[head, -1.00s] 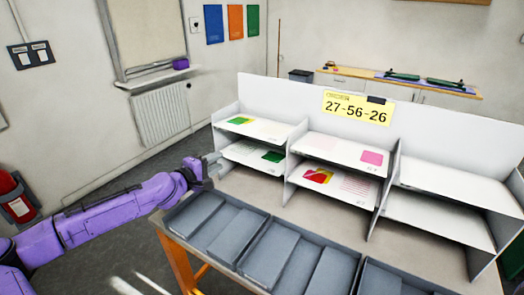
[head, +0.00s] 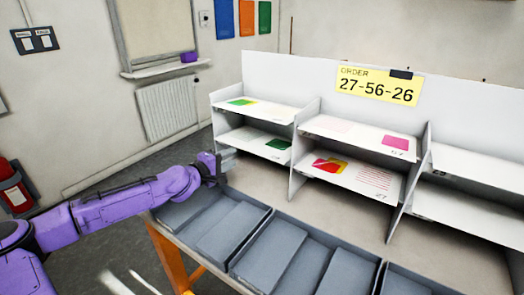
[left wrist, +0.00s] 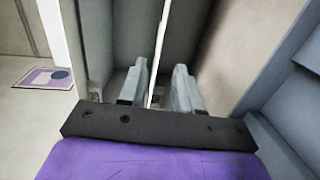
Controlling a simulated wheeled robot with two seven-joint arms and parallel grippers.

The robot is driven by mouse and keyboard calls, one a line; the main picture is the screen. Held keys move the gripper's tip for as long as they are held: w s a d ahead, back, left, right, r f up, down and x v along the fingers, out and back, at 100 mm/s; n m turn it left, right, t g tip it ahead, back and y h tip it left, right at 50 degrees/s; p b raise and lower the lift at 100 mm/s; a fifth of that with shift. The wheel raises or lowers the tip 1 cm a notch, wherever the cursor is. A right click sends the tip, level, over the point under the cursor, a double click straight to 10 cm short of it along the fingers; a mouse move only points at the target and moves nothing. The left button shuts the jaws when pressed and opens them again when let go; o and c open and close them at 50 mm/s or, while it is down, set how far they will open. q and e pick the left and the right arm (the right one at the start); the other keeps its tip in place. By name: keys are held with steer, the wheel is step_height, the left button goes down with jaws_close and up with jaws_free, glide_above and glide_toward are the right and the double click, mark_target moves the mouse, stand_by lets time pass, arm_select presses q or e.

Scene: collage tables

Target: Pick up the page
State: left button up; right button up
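Printed pages lie on the white rack. The left bay has a green-and-yellow page (head: 242,102) above and a page with a dark green patch (head: 278,144) below. The middle bay has a pink-patched page (head: 395,143) above, and a red-and-yellow page (head: 329,166) and a red-striped page (head: 375,179) below. My left gripper (head: 226,159) is at the front left corner of the lower left shelf. In the left wrist view its fingers (left wrist: 160,88) are apart, with a thin white edge (left wrist: 160,45) between them; I cannot tell whether it is page or shelf. My right gripper is not in view.
Grey trays (head: 283,252) line the table front below the rack. A yellow order sign (head: 378,86) reads 27-56-26. The right bay's visible shelves (head: 470,170) look bare. The left wrist view shows a purple-and-blue printed sheet (left wrist: 43,78) at the left and grey walls close by.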

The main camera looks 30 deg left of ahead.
mark_target(247, 150)
arm_select(q)
steer(key=w+b, duration=0.2)
steer(key=w, duration=0.1)
steer(key=w+f+b, duration=0.1)
steer(key=w+b, duration=0.1)
steer(key=w, duration=0.1)
steer(key=w+d+b, duration=0.1)
steer(key=w+b, duration=0.1)
steer(key=shift+w+f, duration=0.35)
steer(key=shift+w, duration=0.25)
steer(key=shift+s+r, duration=0.15)
steer(key=shift+r, duration=0.05)
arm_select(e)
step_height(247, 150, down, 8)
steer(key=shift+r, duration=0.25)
arm_select(q)
jaws_close()
